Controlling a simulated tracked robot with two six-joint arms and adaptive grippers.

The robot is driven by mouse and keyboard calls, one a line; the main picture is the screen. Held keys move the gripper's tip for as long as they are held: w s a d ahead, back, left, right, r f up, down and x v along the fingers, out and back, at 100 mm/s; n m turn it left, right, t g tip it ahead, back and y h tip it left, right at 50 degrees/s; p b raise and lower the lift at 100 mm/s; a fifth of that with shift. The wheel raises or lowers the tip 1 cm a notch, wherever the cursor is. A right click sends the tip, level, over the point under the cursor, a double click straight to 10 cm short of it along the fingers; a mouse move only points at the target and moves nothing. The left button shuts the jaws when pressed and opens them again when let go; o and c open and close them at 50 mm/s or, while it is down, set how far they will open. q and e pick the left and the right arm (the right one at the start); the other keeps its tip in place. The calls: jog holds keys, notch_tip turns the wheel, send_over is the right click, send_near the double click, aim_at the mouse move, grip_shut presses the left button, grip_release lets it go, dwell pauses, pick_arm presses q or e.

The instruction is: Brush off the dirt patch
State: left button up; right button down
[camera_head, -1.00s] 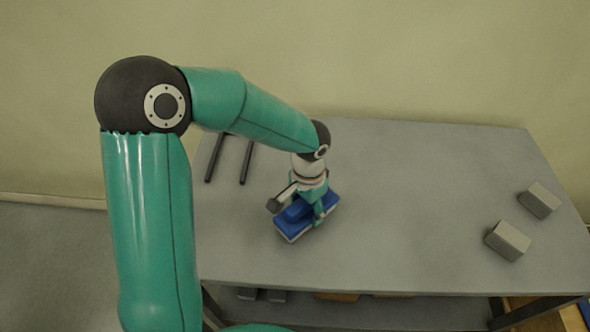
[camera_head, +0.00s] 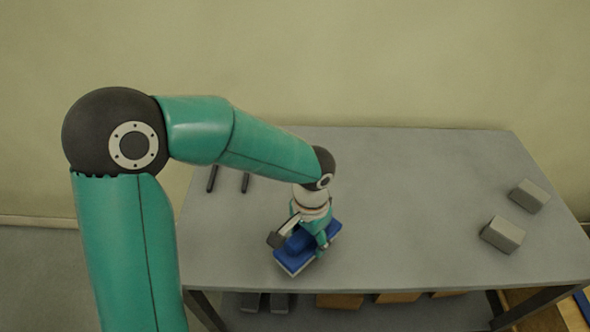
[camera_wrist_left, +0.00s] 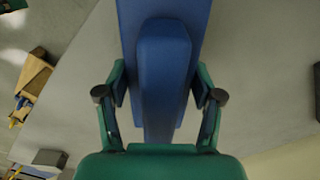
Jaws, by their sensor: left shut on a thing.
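A blue brush-like block with a pale underside (camera_head: 294,262) is at the front left part of the grey table. My left gripper (camera_head: 305,236) comes down on it from above and is shut on its raised blue grip. In the left wrist view the blue block (camera_wrist_left: 165,70) lies between the two green fingers of my left gripper (camera_wrist_left: 160,97). Whether its underside touches the table top cannot be told. No dirt patch can be made out; it may be hidden by the block or the arm. My right gripper is not in view.
The grey table (camera_head: 410,215) is clear across its middle. Two grey blocks, one nearer (camera_head: 503,234) and one farther (camera_head: 530,196), stand at its right. Two dark bars (camera_head: 212,178) lie at the back left, partly behind my arm. Boxes sit on the shelf below.

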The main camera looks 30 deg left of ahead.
pick_arm(q)
jog(key=shift+w+d+r+p, duration=0.15)
jog(key=shift+r+p, duration=0.15)
jog(key=shift+r, duration=0.35)
jog(key=shift+w+r+p, duration=0.1)
jog(key=shift+r+p, duration=0.15)
jog(key=shift+r, duration=0.35)
jog(key=shift+s+r+p, duration=0.1)
jog(key=shift+r+p, duration=0.45)
jog(key=shift+r, duration=0.3)
jog(key=shift+r+p, duration=1)
jog(key=shift+r, duration=0.35)
jog(key=shift+f, duration=0.15)
